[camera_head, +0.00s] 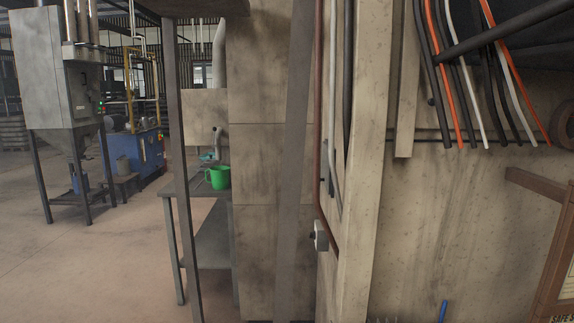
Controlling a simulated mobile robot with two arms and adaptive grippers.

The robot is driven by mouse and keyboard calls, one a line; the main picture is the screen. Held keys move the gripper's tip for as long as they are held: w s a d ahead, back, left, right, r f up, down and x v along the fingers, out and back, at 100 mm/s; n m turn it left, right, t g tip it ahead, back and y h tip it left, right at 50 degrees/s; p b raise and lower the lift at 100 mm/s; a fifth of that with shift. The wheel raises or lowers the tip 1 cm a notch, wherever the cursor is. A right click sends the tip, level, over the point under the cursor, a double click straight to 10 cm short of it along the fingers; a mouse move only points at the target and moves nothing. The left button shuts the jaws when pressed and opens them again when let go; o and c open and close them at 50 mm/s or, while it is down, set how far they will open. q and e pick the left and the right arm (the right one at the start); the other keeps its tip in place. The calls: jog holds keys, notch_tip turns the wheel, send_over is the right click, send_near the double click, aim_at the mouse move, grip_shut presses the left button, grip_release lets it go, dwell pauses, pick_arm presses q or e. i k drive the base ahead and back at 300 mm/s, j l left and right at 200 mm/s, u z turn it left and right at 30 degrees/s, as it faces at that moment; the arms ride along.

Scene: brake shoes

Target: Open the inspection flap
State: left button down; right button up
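I see no inspection flap that I can make out in the head view. A grey hopper machine (48,75) on dark legs stands at the far left, with a cone-shaped bottom. Its details are too small to tell whether it carries a flap. Neither of my grippers shows in this view.
A concrete wall (450,220) fills the right, with several hanging cables (466,75). A brown frame (555,240) stands at the right edge. A blue machine (140,150) stands behind. Floor (110,255) is open at left.

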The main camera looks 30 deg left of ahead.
aim_at(325, 178)
jog(key=k+j, duration=0.1)
jog(key=j, duration=0.35)
jog(key=k+j, duration=0.1)
jog(key=j, duration=0.35)
jog(key=k+j, duration=0.1)
jog(key=j, duration=0.35)
jog(key=k+j+z, duration=0.1)
jog(key=j, duration=0.35)
jog(key=k+j, duration=0.1)
jog(key=j, duration=0.35)
jog(key=i+j+u, duration=0.1)
jog(key=i, duration=0.3)
jog(key=i+j+u, duration=0.1)
jog(key=i, duration=0.35)
